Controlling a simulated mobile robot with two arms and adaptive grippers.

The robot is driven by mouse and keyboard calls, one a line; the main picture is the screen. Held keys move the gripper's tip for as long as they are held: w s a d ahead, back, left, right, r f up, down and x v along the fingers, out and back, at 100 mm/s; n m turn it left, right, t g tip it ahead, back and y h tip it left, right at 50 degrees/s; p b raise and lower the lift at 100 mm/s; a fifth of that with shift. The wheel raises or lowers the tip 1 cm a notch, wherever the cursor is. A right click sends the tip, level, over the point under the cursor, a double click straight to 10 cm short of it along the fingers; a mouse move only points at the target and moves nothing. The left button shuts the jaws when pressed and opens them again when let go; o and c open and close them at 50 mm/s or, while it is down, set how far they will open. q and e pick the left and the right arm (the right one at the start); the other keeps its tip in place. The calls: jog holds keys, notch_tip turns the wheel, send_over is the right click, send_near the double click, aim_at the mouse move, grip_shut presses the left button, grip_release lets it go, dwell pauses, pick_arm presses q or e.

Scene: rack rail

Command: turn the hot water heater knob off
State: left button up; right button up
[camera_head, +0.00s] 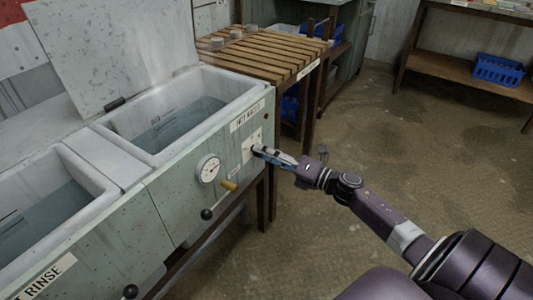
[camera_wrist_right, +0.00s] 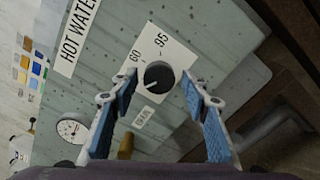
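The hot water heater knob (camera_wrist_right: 159,77) is a round black dial on a white plate (camera_wrist_right: 178,58) marked 60 and 95. Its pale pointer mark faces the lower left in the right wrist view. In the head view my right gripper (camera_head: 266,152) is at the tank's front panel and mostly hides the knob. In the right wrist view the blue-padded fingers of my right gripper (camera_wrist_right: 160,82) are spread apart, with the knob framed between them. I cannot tell whether they touch it. My left gripper is not in view.
Water tanks (camera_head: 237,95) stand at left. A round gauge (camera_head: 208,169), a brass drain valve (camera_head: 229,185) and a black ball-ended lever (camera_head: 207,214) are beside the knob. A slatted wooden rack (camera_head: 268,55) adjoins the tank. The floor (camera_head: 430,155) at right is clear.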

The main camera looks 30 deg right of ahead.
dwell(0.3)
jog(key=v, duration=1.2)
jog(key=shift+w, duration=0.1)
dwell(0.3)
